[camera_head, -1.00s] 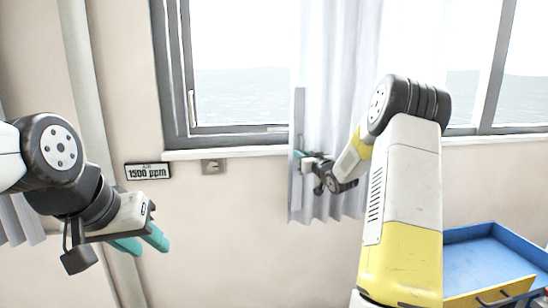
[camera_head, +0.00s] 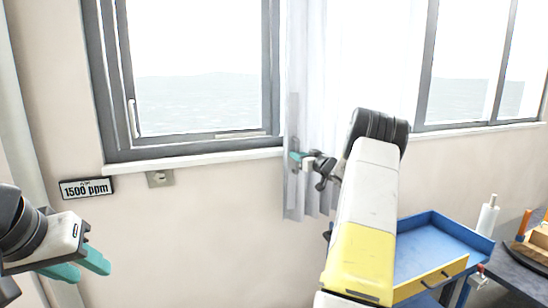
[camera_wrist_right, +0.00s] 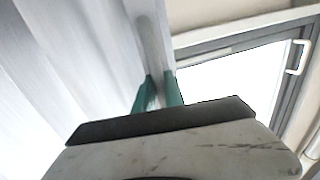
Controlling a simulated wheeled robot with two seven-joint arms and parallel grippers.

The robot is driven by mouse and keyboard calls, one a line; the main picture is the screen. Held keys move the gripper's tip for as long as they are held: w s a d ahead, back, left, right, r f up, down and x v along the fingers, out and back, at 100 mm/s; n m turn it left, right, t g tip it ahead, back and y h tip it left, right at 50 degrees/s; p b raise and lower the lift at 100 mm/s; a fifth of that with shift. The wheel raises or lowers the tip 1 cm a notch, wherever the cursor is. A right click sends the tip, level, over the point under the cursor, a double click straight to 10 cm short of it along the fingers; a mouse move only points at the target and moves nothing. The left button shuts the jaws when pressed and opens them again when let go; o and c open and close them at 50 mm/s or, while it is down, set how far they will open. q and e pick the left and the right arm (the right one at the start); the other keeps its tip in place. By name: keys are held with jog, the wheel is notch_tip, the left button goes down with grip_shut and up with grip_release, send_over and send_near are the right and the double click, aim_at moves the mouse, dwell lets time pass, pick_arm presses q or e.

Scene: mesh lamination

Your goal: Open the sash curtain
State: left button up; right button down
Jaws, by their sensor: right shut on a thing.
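The sash curtain (camera_head: 312,75) is pale, hangs in folds and has a grey strip along its left edge. It hangs beside the left window (camera_head: 200,85), whose glass is mostly uncovered. My right gripper (camera_head: 295,157) is shut on the curtain's left edge, low down. In the right wrist view, its teal fingers (camera_wrist_right: 158,93) close around the grey edge strip (camera_wrist_right: 151,38), with the curtain (camera_wrist_right: 65,65) to the left. My right arm hides part of the curtain. My left gripper (camera_head: 80,265) is open and empty at the lower left, away from the curtain.
A blue tray cart (camera_head: 478,243) stands at the lower right, beside a dark table (camera_head: 505,268). A second window (camera_head: 465,65) is at the right. A 1500 ppm sign (camera_head: 86,188) and a wall socket (camera_head: 160,178) are below the left window.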

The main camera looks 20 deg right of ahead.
jog(key=c, duration=1.4)
grip_release()
jog(key=s+d, duration=0.1)
jog(key=s, duration=0.6)
jog(key=shift+s+d, duration=0.25)
jog(key=shift+s, duration=0.1)
